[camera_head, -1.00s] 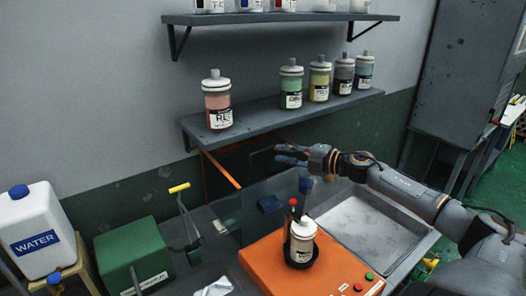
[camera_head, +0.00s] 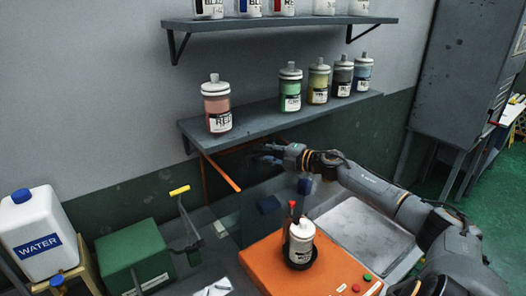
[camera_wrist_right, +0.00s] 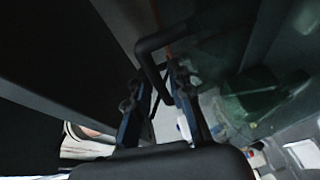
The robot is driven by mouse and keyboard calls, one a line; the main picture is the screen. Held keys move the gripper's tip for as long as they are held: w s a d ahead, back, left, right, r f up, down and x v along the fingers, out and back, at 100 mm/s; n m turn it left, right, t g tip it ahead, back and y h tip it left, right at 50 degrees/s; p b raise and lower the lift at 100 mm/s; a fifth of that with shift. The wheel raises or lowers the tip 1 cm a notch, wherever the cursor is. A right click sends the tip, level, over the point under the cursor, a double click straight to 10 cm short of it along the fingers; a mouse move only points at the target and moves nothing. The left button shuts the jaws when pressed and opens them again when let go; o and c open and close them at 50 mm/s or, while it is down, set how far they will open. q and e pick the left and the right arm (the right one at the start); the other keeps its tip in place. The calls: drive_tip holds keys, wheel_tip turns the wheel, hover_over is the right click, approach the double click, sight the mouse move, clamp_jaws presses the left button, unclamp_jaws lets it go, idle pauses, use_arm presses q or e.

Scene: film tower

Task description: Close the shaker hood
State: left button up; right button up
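The shaker (camera_head: 262,262) is an orange box with a white-capped bottle (camera_head: 300,243) standing in a dark holder on top. Its hood (camera_head: 222,173) seems raised behind it; I see its orange edge bars, and the clear panel is hard to make out. My right gripper (camera_head: 270,155) is at the raised hood, under the lower shelf. In the right wrist view, a black bent handle (camera_wrist_right: 150,62) passes between the parted fingers of the right gripper (camera_wrist_right: 159,78); I cannot tell whether they touch it. My left gripper is not in view.
The lower shelf (camera_head: 255,117), with several colored bottles, hangs just above my right gripper. A metal sink tray (camera_head: 365,230) lies right of the shaker. A green box (camera_head: 135,255) and a water jug (camera_head: 35,235) stand at the left.

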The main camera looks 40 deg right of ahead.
drive_tip(key=shift+w+a, duration=0.1)
clamp_jaws()
drive_tip(key=shift+f, duration=0.1)
